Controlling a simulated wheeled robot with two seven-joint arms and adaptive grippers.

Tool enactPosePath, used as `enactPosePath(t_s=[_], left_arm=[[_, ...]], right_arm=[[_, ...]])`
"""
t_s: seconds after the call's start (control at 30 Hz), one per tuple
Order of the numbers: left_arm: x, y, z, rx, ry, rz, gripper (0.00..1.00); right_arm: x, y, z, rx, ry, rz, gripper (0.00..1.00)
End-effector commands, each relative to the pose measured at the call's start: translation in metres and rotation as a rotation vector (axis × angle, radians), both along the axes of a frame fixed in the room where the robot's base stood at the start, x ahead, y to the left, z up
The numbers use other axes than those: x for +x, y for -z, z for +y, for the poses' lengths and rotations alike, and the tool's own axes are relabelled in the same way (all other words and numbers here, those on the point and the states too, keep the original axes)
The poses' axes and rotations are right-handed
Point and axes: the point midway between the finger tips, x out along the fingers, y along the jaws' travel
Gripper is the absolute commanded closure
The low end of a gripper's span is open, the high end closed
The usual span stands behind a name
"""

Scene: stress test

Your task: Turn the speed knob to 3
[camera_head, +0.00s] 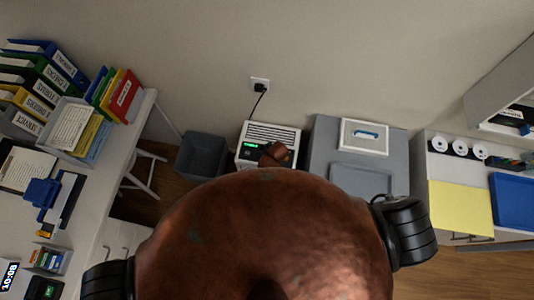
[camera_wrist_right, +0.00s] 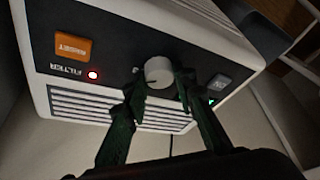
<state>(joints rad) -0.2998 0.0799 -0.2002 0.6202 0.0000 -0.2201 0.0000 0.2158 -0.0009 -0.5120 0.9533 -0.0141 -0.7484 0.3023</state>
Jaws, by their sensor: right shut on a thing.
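The white machine (camera_head: 269,133) with a grilled top stands by the wall in the head view, with a lit green display (camera_head: 250,145) on its dark panel. In the right wrist view its dark panel (camera_wrist_right: 118,62) fills the upper part. The pale round speed knob (camera_wrist_right: 158,71) sits on this panel. My right gripper (camera_wrist_right: 158,84) has its dark green fingers on both sides of the knob and is shut on it. The knob's pointer and scale numbers cannot be read. My left gripper is in neither view.
An orange reset button (camera_wrist_right: 73,45), a red filter light (camera_wrist_right: 93,75) and a grey button (camera_wrist_right: 216,87) are near the knob. A dark bin (camera_head: 201,155) stands left of the machine and a grey cabinet (camera_head: 325,140) close on its right. A cord runs to a wall socket (camera_head: 260,85).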

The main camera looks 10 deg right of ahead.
Motion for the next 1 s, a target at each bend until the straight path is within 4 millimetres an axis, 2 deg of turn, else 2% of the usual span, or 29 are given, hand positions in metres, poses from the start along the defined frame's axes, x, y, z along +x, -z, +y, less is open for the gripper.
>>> enactPosePath(t_s=[0.63,0.67,0.9,1.0], left_arm=[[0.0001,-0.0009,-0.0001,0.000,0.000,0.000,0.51],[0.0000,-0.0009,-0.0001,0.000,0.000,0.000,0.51],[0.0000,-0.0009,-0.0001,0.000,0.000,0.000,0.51],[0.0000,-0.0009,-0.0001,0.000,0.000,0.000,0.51]], right_arm=[[-0.0009,0.0006,0.0009,0.002,0.052,0.002,0.99],[-0.0010,0.0006,0.0008,0.002,0.052,0.002,0.74],[-0.0005,0.0003,0.0008,0.001,0.050,0.001,0.58],[-0.0004,0.0003,0.0006,0.001,0.050,0.001,0.58]])
